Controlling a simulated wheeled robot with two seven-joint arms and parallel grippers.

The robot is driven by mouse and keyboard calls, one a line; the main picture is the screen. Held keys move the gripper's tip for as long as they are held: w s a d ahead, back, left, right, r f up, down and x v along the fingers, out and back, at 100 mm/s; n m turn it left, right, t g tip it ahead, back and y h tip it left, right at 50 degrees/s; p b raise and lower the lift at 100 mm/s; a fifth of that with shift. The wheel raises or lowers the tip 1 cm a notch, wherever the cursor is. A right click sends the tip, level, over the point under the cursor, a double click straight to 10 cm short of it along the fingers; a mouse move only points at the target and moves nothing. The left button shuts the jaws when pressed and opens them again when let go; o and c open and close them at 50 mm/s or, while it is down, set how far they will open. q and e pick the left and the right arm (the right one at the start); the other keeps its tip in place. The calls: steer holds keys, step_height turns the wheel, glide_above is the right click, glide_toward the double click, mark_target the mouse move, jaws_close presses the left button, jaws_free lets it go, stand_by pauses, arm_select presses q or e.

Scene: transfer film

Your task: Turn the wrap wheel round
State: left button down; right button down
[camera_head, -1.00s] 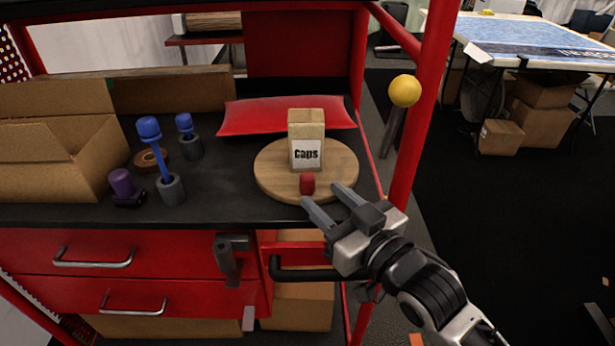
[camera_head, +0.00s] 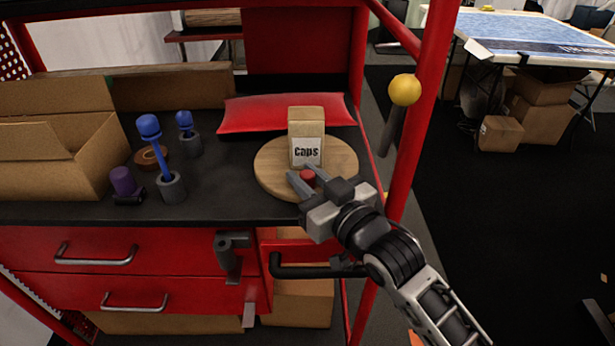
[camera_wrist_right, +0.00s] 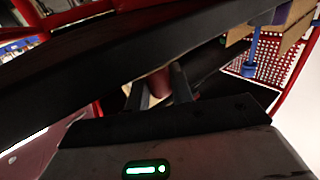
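The wrap wheel (camera_head: 270,169) is a round wooden disc lying flat near the front right of the black worktop. A short red knob (camera_head: 307,175) stands near its front edge; it also shows in the right wrist view (camera_wrist_right: 157,84). A tan box labelled "Caps" (camera_head: 306,130) stands upright on the wheel behind the knob. My right gripper (camera_head: 307,178) reaches in from the front right, with its fingers open on either side of the knob. Whether a finger touches the knob is unclear. My left gripper is not in view.
A red pillow-like packet (camera_head: 285,113) lies behind the wheel. Blue-topped tools in grey holders (camera_head: 172,188), a purple item (camera_head: 122,182), a tape roll (camera_head: 151,157) and an open carton (camera_head: 60,160) stand left. A red post (camera_head: 425,110) and a yellow ball (camera_head: 404,90) are right.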

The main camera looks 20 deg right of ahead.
steer(key=shift+d+r+p, duration=0.2)
steer(key=shift+d+p, duration=0.05)
steer(key=shift+p, duration=0.25)
steer(key=shift+s+d+p, duration=0.1)
steer(key=shift+d+p, duration=0.25)
steer(key=shift+p, duration=0.15)
steer(key=shift+d+p, duration=0.3)
steer(key=shift+d, duration=0.05)
steer(key=shift+d+f, duration=0.15)
steer(key=shift+d, duration=0.05)
steer(key=c, duration=1.3)
jaws_free()
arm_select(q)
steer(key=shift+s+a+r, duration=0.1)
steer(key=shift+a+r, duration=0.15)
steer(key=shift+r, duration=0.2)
arm_select(e)
steer(key=shift+o, duration=0.2)
